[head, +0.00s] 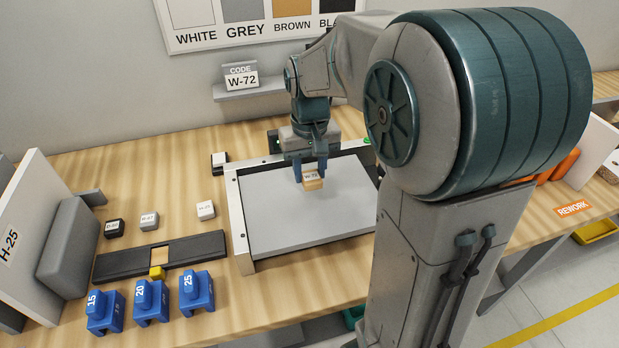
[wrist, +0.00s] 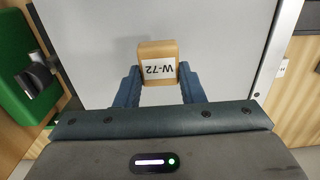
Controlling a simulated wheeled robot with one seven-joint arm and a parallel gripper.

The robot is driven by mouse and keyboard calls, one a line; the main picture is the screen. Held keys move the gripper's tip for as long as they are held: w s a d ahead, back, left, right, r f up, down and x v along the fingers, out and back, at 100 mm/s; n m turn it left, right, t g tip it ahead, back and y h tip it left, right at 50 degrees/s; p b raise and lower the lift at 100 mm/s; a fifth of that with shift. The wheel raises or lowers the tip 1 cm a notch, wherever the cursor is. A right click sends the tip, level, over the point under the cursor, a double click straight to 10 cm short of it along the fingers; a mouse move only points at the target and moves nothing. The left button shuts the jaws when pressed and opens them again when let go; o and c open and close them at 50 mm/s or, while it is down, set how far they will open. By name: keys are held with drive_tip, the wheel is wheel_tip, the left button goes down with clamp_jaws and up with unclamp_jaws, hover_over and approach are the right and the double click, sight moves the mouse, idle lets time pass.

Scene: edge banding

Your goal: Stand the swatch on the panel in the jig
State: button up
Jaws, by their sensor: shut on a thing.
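The brown swatch (head: 313,184) carries a white label reading W-72, which also shows in the wrist view (wrist: 158,68). My gripper (head: 310,172) is shut on the swatch, one blue finger on each side. The swatch is upright over the middle of the grey panel (head: 285,220); I cannot tell whether its lower edge touches. The panel lies flat in the metal-framed jig (head: 239,225). In the wrist view my gripper (wrist: 158,85) holds the swatch with the label facing the camera.
A code card reading W-72 (head: 242,82) stands on a wall shelf. Left of the jig are a black holder (head: 205,247), several small labelled blocks and blue blocks numbered 15 (head: 104,315), 20 (head: 151,305) and 25 (head: 196,294). The panel around the swatch is clear.

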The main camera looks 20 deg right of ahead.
sight(310, 173)
drive_tip(key=shift+f, duration=1.95)
drive_tip(key=shift+f, duration=0.2)
drive_tip(key=o, duration=1)
drive_tip(key=shift+c, duration=0.2)
